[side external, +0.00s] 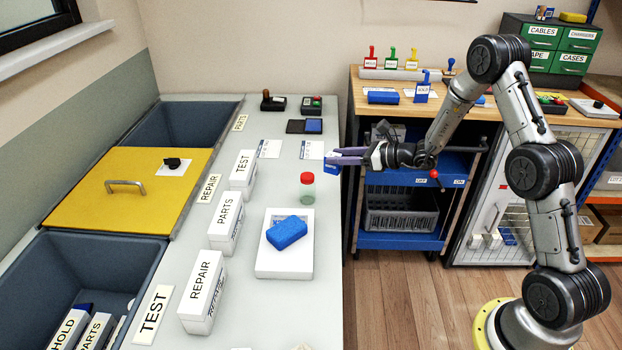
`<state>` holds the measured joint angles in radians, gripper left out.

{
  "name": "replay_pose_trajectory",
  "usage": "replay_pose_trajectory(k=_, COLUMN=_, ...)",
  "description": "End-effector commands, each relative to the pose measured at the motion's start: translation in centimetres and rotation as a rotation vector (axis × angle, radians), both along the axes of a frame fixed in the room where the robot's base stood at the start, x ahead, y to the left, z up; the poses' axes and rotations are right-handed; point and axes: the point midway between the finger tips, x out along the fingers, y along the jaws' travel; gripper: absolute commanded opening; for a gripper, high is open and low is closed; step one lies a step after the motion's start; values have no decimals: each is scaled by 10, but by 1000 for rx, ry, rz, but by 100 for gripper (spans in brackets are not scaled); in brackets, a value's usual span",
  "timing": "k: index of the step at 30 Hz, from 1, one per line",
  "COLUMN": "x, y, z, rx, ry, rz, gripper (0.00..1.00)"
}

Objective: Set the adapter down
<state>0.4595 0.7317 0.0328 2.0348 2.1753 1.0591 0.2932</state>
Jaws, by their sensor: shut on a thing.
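My gripper (337,161) reaches in from the right over the right edge of the grey bench (262,188). It is shut on a small blue piece (330,168), which I take to be the adapter. The piece is at the fingertips, near a white printed card (311,150). The fingers hide part of it, and I cannot tell its height above the bench.
A clear jar with a red lid (307,189) stands just left of and below my gripper. A blue block (287,232) lies on a white pad (284,265). White labelled boxes (226,221) line the left. Dark ink pads (304,127) lie behind.

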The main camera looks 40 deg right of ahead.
Motion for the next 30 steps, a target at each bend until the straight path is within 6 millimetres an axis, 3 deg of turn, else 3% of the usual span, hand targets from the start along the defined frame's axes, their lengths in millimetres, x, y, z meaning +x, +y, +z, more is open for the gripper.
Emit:
replay_pose_trajectory(k=9, x=66, y=-10, z=-31, rx=0, ry=-1, rz=4, gripper=0)
replay_pose_trajectory(k=15, x=95, y=-14, z=-60, rx=2, ry=2, rz=4, gripper=0)
replay_pose_trajectory(k=21, x=115, y=-18, z=-82, rx=1, ry=0, rz=3, gripper=0)
replay_pose_trajectory(k=30, x=125, y=-20, z=-103, rx=1, ry=3, rz=4, gripper=0)
